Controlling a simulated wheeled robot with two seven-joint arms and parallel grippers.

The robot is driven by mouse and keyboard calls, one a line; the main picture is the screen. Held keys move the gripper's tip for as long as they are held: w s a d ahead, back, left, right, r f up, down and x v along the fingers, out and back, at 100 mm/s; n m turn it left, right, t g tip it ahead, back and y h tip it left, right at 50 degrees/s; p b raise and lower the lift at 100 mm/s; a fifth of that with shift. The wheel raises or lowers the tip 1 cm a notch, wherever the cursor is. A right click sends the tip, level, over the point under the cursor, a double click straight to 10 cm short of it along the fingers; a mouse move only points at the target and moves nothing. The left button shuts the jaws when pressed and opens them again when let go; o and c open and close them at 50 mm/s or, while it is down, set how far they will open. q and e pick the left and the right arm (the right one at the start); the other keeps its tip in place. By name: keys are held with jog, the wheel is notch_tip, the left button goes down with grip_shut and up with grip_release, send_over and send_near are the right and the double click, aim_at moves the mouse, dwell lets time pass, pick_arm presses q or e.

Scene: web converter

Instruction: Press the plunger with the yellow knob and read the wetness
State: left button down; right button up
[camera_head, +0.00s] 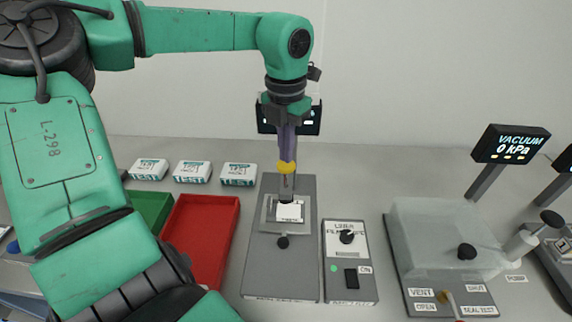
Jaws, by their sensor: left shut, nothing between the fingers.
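A grey test stand (265,270) is at the middle of the bench. Its plunger with the yellow knob (287,168) stands upright above a small plate holding a white packet (290,212). My left gripper (287,156) points straight down over the yellow knob with its fingers shut and empty. The fingertips look to be at or on the knob's top; I cannot tell if they touch it. A dark display (312,120) behind the gripper is mostly hidden, and I cannot read a value. My right gripper is not in view.
A red tray (207,238) and a green tray (150,207) lie left of the stand, with white TEST boxes (192,172) behind. A control box with a black knob (346,237) is right of it. Further right are a clear vacuum chamber (430,235) and its display (512,144) reading 0 kPa.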

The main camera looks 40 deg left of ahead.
aim_at(286, 169)
pick_arm(q)
jog(key=shift+f+b, duration=2.2)
jog(key=shift+f, duration=0.65)
jog(key=shift+r, duration=0.1)
notch_tip(286, 169, up, 9)
jog(key=p, duration=0.7)
jog(key=shift+r, duration=0.15)
